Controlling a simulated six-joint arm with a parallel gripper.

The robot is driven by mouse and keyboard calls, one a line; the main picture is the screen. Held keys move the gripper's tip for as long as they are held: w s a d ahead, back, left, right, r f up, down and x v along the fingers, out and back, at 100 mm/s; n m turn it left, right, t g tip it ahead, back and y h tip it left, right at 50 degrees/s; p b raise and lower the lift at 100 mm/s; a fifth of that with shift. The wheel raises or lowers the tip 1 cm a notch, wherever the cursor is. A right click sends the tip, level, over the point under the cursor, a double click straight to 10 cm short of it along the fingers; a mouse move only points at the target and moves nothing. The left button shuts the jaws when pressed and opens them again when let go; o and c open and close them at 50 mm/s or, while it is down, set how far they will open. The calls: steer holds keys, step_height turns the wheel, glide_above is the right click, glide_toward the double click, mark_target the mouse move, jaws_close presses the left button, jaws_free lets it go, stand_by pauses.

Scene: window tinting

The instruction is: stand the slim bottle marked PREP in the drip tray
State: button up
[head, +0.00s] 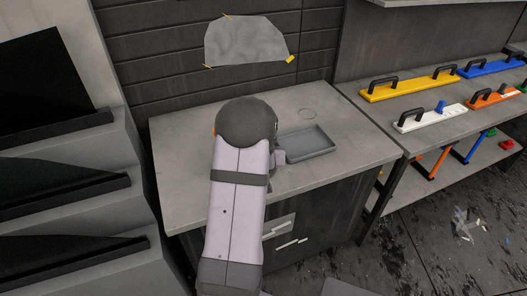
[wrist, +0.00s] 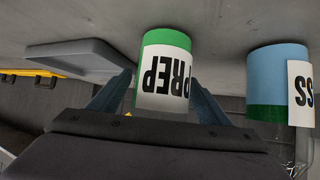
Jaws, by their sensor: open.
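The PREP bottle (wrist: 165,68) is green with a white label whose black letters read upside down in the wrist view. My gripper (wrist: 161,82) is open, with one finger on each side of this bottle. I cannot tell whether either finger touches it. The drip tray (head: 307,142) is a shallow grey rectangle on the bench, right of my arm in the head view. A grey slab that looks like the tray (wrist: 85,56) shows at the left of the wrist view. My arm hides the bottle and the fingers in the head view.
A second bottle (wrist: 275,75), blue and green with a label ending in SS, stands to the right in the wrist view. The grey bench (head: 350,125) is clear around the tray. A shelf (head: 445,118) with coloured handled tools stands at the right.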

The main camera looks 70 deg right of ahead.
steer(key=shift+c, duration=0.3)
steer(key=c, duration=1.4)
steer(key=shift+o, duration=0.2)
steer(key=shift+r, duration=0.1)
